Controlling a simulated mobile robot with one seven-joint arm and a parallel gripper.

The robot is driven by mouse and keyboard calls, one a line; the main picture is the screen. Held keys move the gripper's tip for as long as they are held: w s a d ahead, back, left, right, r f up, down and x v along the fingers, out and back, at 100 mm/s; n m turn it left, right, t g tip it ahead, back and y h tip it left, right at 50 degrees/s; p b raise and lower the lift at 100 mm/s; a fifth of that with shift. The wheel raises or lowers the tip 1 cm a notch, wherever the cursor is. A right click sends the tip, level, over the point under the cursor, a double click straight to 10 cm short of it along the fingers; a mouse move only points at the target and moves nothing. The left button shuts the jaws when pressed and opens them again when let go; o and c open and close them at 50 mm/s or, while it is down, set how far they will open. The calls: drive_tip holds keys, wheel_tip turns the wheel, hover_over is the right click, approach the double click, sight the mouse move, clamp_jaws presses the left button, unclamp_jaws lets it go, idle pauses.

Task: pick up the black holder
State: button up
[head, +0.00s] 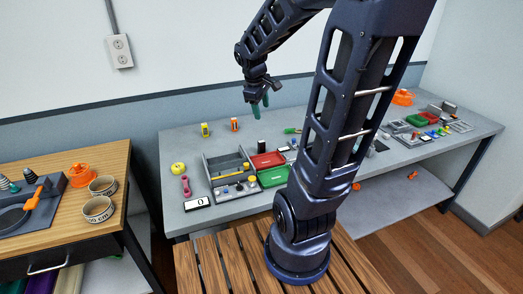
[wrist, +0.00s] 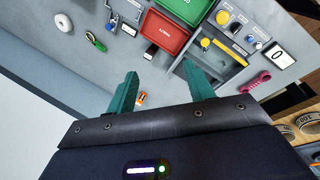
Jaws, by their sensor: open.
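A small dark upright block (head: 262,146), which looks like the black holder, stands on the grey workbench just behind the red bin. It also shows in the wrist view as a dark piece (wrist: 150,51) beside the red bin, with a pale part on it. My gripper (head: 260,104) hangs above the back of the bench, over the holder's area. In the wrist view its two green fingers (wrist: 160,70) are apart, with nothing between them. The holder appears beyond the fingertips, not touching them.
A red bin (head: 266,160) and a green bin (head: 273,177) sit close to the holder. A grey divided tray (head: 226,164) lies left of them. Yellow and orange items (head: 205,129) stand at the back. A wooden table (head: 58,222) is at left.

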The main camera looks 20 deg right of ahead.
drive_tip(key=w+f+n+g+h, duration=0.1)
drive_tip(key=w+f+n, duration=0.3)
drive_tip(key=w+f, duration=0.25)
drive_tip(key=n+g+h, duration=0.1)
drive_tip(key=n, duration=0.5)
approach(261, 141)
drive_tip(key=shift+x, duration=5.25)
drive_tip(key=shift+s, duration=0.15)
drive_tip(key=c, duration=1.1)
drive_tip(key=shift+r, duration=0.1)
